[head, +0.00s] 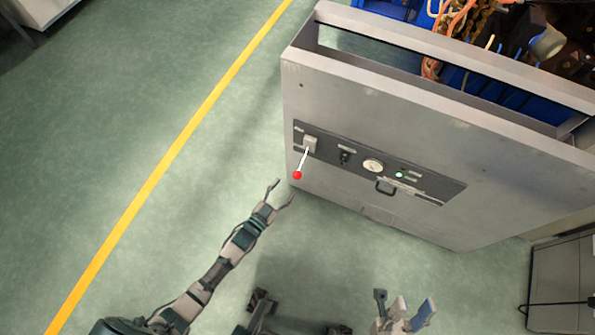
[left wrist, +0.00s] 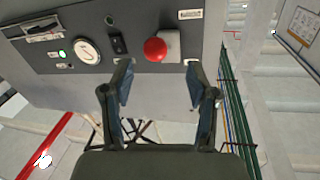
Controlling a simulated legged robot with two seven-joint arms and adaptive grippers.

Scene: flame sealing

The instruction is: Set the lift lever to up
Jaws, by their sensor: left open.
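The lift lever (head: 303,162) is a pale rod with a red ball knob on a light block at the left end of the dark control panel (head: 440,184). In the head view it slants down and slightly left from its block. My left gripper (head: 284,192) is open and empty, a little below and left of the knob. In the left wrist view the red knob (left wrist: 155,49) shows just beyond and between the fingertips (left wrist: 158,68), apart from them, and hides most of the rod. My right gripper (head: 408,312) is at the bottom of the head view with its fingers apart.
The panel also carries a black switch (head: 345,157), a round gauge (head: 373,165), a green light (head: 399,175) and a handle (head: 385,188). The grey cabinet has an open top, with cables (head: 470,30) behind it. Green floor with a yellow line (head: 165,160) is clear at left.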

